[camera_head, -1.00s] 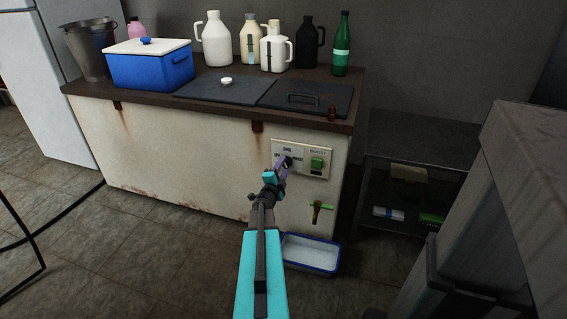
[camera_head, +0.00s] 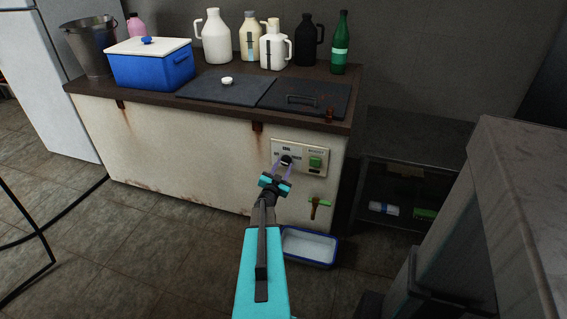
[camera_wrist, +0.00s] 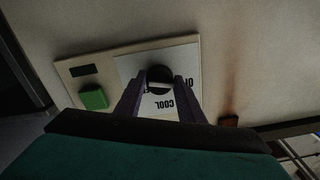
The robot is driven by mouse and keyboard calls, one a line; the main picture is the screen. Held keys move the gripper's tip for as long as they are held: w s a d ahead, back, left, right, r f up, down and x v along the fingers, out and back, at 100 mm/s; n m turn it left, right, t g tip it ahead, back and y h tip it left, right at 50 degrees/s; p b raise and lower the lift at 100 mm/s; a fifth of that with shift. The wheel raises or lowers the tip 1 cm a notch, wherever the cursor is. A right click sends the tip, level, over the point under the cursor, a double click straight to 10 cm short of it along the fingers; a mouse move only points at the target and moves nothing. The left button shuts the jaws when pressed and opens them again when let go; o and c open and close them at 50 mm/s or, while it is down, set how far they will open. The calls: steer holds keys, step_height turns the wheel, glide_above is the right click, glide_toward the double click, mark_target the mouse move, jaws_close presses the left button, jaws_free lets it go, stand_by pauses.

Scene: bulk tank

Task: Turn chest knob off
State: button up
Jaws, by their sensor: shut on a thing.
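The white chest (camera_head: 190,150) stands against the wall with a control panel (camera_head: 318,149) on its front. The black knob (camera_head: 287,160) sits on the panel's left half, next to a green switch (camera_head: 315,162). In the wrist view the knob (camera_wrist: 159,77) is dark and round with a pale bar across it, on a plate lettered "COOL". The green switch (camera_wrist: 94,98) shows to its left there. My gripper (camera_head: 283,168) is shut on the knob, with one finger on each side. The wrist view shows my gripper's fingers (camera_wrist: 159,88) at the knob's sides, hiding part of the plate.
A green-handled tap (camera_head: 318,204) juts from the front below the panel, above a blue-rimmed tray (camera_head: 309,247) on the floor. Jugs, a green bottle (camera_head: 341,43) and a blue cooler (camera_head: 150,66) stand on top. A dark shelf (camera_head: 400,185) stands to the right.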

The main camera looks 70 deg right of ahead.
steer(key=n+p, duration=0.1)
steer(key=n, duration=0.2)
steer(key=shift+n+p, duration=0.3)
steer(key=shift+p, duration=0.1)
steer(key=shift+c, duration=0.2)
steer(key=shift+o, duration=0.2)
steer(key=o, duration=1)
steer(key=shift+a, duration=0.4)
steer(key=shift+s+a, duration=0.2)
steer(key=shift+a, duration=3.05)
steer(key=shift+s+a, duration=0.2)
steer(key=shift+a, duration=3.05)
